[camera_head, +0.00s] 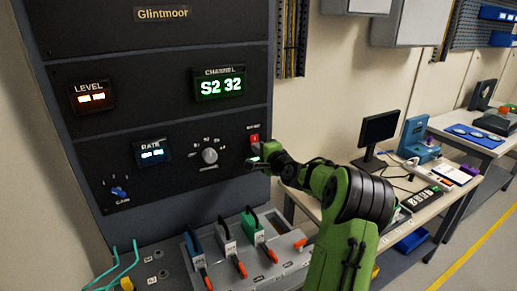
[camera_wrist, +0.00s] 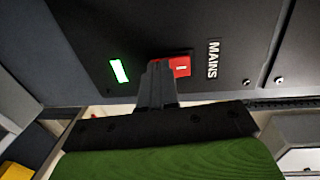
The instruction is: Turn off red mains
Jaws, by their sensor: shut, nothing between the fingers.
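The red mains switch (camera_head: 254,139) sits at the right edge of the black instrument panel, below a small label. In the wrist view the red switch (camera_wrist: 184,66) bears a short white mark, beside the lettering MAINS (camera_wrist: 213,59). A green lit indicator (camera_wrist: 119,71) glows on the other side of it. My gripper (camera_head: 259,161) is just below the switch in the head view, close to the panel. In the wrist view my gripper (camera_wrist: 158,68) is shut and empty, its fingertips overlapping the switch's edge. I cannot tell whether they touch it.
The panel also has a grey channel knob (camera_head: 210,156), a blue gain knob (camera_head: 119,192) and lit displays. Below, several lever handles stand on a grey sloped console (camera_head: 265,270). A desk with a monitor (camera_head: 379,128) stands to the right.

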